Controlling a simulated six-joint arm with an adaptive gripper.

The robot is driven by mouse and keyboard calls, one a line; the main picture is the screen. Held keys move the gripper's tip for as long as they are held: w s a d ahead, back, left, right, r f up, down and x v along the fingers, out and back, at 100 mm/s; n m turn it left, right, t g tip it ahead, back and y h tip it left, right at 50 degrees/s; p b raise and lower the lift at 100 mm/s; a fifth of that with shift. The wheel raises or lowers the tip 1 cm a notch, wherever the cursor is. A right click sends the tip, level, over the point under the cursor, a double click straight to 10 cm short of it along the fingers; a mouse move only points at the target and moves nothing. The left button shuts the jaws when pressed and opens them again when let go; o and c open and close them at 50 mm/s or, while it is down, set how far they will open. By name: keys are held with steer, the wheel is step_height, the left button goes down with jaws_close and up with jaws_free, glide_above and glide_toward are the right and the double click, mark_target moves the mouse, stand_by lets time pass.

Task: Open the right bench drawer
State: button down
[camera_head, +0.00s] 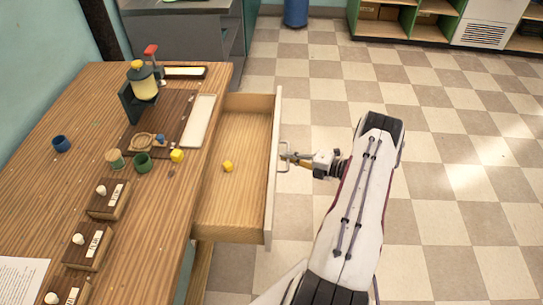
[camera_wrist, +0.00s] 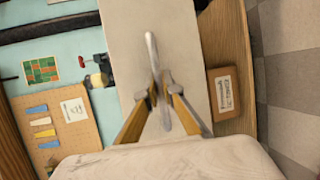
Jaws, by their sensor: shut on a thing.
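The right bench drawer (camera_head: 230,210) stands pulled well out from the bench, its wooden inside showing. Its pale front panel (camera_head: 272,190) faces right and carries a metal handle (camera_head: 285,147). My gripper (camera_head: 288,156) reaches in from the right and is shut on the handle. In the wrist view, the fingertips (camera_wrist: 160,88) close around the silver handle bar (camera_wrist: 151,48) in front of the pale drawer front (camera_wrist: 190,40).
The checkered floor (camera_head: 460,170) to the right is clear.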

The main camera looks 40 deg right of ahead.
steer(key=shift+s+d, duration=0.95)
steer(key=c, duration=2.4)
jaws_free()
steer(key=shift+c, duration=0.2)
steer(key=shift+s, duration=0.1)
steer(key=v, duration=1.1)
steer(key=shift+s, duration=0.35)
steer(key=shift+d, duration=0.15)
